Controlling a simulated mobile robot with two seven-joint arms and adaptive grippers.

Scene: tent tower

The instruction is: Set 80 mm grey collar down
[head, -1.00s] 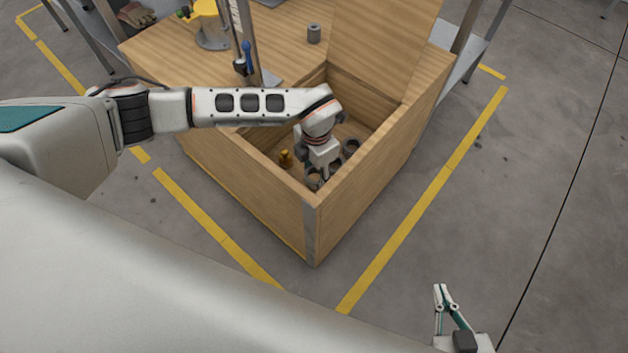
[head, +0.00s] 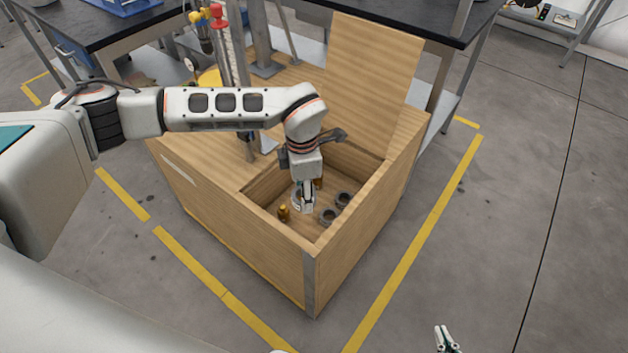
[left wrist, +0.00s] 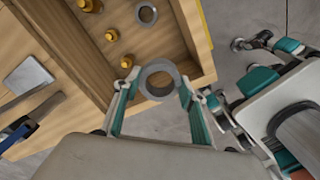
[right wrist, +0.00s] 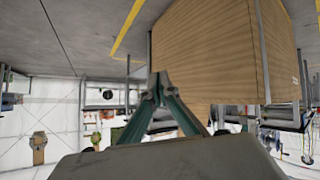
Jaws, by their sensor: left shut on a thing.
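My left gripper (head: 304,196) reaches down into the open wooden box (head: 360,238). It is shut on a grey collar (left wrist: 147,78), a thick ring held between its fingertips in the left wrist view. The held collar also shows in the head view (head: 296,203), partly covered by the fingers. Whether it touches the box floor cannot be told. Two other dark grey collars, one nearer (head: 328,216) and one farther (head: 343,199), sit in the box to the right. My right gripper (right wrist: 158,84) is shut and empty, away from the box; it shows at the head view's bottom edge (head: 444,338).
Brass pieces (head: 283,212) stand in the box near the held collar; several show in the left wrist view (left wrist: 111,34). The raised lid (head: 372,75) stands behind the opening. A post with tools (head: 218,20) rises behind my left arm. The floor right of the box is clear.

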